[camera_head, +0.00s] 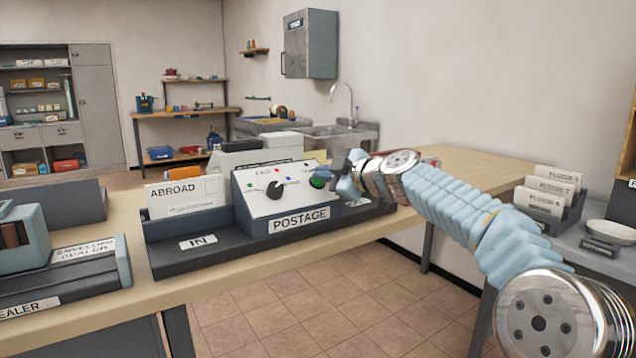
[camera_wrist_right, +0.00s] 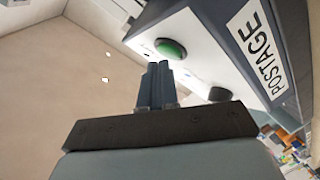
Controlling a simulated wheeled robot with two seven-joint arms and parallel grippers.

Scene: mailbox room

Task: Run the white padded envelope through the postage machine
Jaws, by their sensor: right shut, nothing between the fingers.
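The postage machine (camera_head: 297,226) stands on the wooden table, with a sloped white panel, a black dial and a green button (camera_head: 317,182). A white envelope marked ABROAD (camera_head: 186,197) stands upright in the slot at the machine's left side, above the IN label. My right gripper (camera_head: 344,182) is shut and empty, just right of the green button. In the right wrist view its closed fingertips (camera_wrist_right: 157,72) are close below the green button (camera_wrist_right: 171,48); I cannot tell whether they touch it. My left gripper is not in view.
An envelope sealer (camera_head: 75,277) stands on the table at the left. A rack of envelopes (camera_head: 548,197) and a small bowl (camera_head: 610,234) are on the right-hand counter. Tiled floor shows in front.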

